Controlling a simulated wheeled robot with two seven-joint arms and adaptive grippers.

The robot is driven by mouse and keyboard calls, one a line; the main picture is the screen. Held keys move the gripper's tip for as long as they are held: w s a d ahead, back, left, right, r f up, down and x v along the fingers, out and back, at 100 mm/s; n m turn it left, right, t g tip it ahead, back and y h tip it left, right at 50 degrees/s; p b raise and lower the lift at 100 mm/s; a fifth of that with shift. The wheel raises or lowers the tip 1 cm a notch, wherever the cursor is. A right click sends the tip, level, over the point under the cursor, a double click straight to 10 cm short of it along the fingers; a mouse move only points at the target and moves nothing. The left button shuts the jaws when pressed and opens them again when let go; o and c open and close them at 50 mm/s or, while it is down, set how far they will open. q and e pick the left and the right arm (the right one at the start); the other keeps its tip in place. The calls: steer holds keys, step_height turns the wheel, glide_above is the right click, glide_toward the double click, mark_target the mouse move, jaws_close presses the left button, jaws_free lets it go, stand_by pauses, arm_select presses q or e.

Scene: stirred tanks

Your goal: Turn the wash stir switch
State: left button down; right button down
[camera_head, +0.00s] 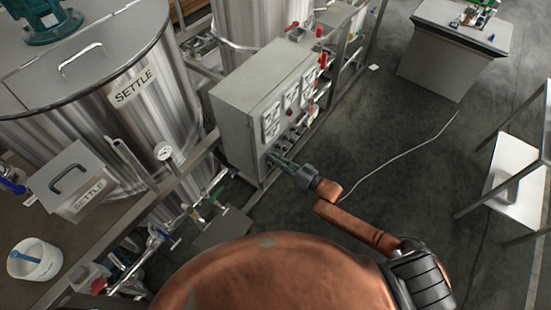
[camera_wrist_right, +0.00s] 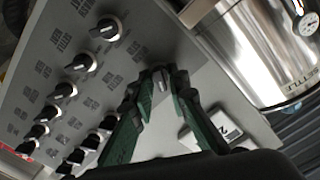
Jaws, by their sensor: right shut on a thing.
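The grey control box (camera_head: 237,108) stands in the middle of the head view, with meters and switches on its front. In the right wrist view its panel (camera_wrist_right: 165,35) carries several black switch knobs (camera_wrist_right: 107,28) with printed labels too small to read. My right gripper (camera_head: 272,157) is at the lower near corner of the panel. In the wrist view its green fingers are shut on a switch knob (camera_wrist_right: 161,78), mostly hidden between the fingertips. I cannot read which switch it is. My left gripper is out of view.
A steel tank marked SETTLE (camera_head: 130,95) stands left of the box, with a dial gauge (camera_head: 164,152) and valves at its front. A grey bench (camera_head: 455,50) stands at the back right and a metal rack (camera_head: 515,170) at the right. The floor between is open, crossed by a thin cable.

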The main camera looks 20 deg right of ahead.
steer(key=c, duration=2.1)
jaws_free()
steer(key=v, duration=1.2)
steer(key=shift+d, duration=0.15)
